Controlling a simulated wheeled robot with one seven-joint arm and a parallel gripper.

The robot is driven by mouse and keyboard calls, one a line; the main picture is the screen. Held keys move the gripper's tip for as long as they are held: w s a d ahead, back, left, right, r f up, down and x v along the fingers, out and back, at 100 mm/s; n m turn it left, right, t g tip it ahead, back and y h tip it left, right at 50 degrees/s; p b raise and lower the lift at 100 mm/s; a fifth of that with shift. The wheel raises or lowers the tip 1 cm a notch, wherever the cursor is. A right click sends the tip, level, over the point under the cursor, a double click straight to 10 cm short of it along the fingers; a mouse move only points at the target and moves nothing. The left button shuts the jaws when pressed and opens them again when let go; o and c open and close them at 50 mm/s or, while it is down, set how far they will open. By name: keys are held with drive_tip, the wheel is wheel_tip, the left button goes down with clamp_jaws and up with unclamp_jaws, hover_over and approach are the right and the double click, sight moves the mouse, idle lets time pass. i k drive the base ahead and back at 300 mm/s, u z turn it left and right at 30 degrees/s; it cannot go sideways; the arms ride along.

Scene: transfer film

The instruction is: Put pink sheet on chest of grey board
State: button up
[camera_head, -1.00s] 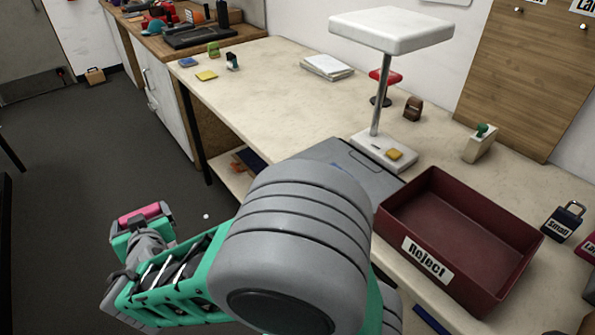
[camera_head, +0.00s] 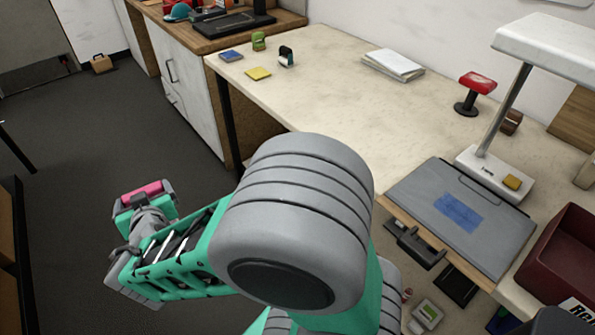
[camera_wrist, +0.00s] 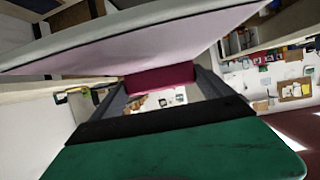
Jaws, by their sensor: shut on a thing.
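A pink thing, likely the pink sheet (camera_head: 143,192), is in my gripper (camera_head: 146,203) at the lower left of the head view, over the dark floor. In the wrist view the pink thing (camera_wrist: 160,77) sits as a dark pink block between my two fingers, which are shut on it. Its far side is hidden. A flat grey case, likely the chest of grey board (camera_head: 415,191), lies on the pale table at the right. A blue rectangle (camera_head: 459,211) is on its top. My gripper is well to the left of it and apart from it.
The pale table (camera_head: 345,115) holds a yellow pad (camera_head: 257,74), papers (camera_head: 393,64), a red-topped stamp (camera_head: 477,83) and a white lamp-like stand (camera_head: 550,45). A dark red box (camera_head: 566,255) stands right of the grey case.

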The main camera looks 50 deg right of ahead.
sight(459, 213)
drive_tip(key=z, duration=0.7)
drive_tip(key=i, duration=0.8)
drive_tip(key=z, duration=1.05)
drive_tip(key=i, duration=0.2)
drive_tip(key=z, duration=0.25)
